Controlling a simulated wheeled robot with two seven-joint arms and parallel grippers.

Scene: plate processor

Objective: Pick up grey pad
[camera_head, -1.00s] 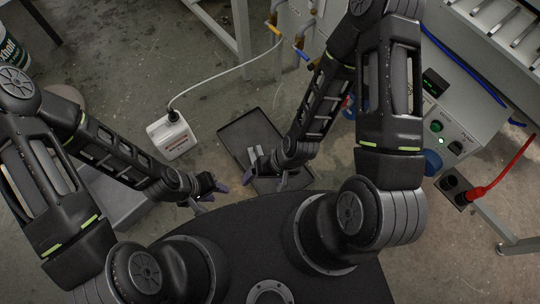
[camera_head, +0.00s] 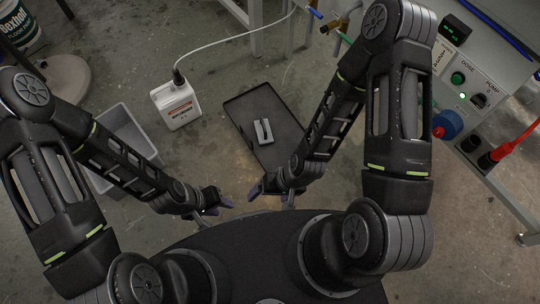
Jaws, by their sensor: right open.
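A small light-grey slotted piece (camera_head: 264,132) lies on a black tray (camera_head: 240,106) on the floor; it may be the grey pad, but I cannot tell for sure. My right gripper (camera_head: 271,192) is open and empty near the tray's lower edge, below the grey piece in the picture. Its arm covers the tray's right side. My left gripper (camera_head: 218,204) is left of it, apart from the tray and grey piece. Its fingers are small and dark, and its opening is unclear. I see nothing held in it.
A grey bin (camera_head: 116,128) is partly hidden behind my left arm. A control panel (camera_head: 470,85) with a blue knob and red plug is at right. Concrete floor is clear between jug and tray.

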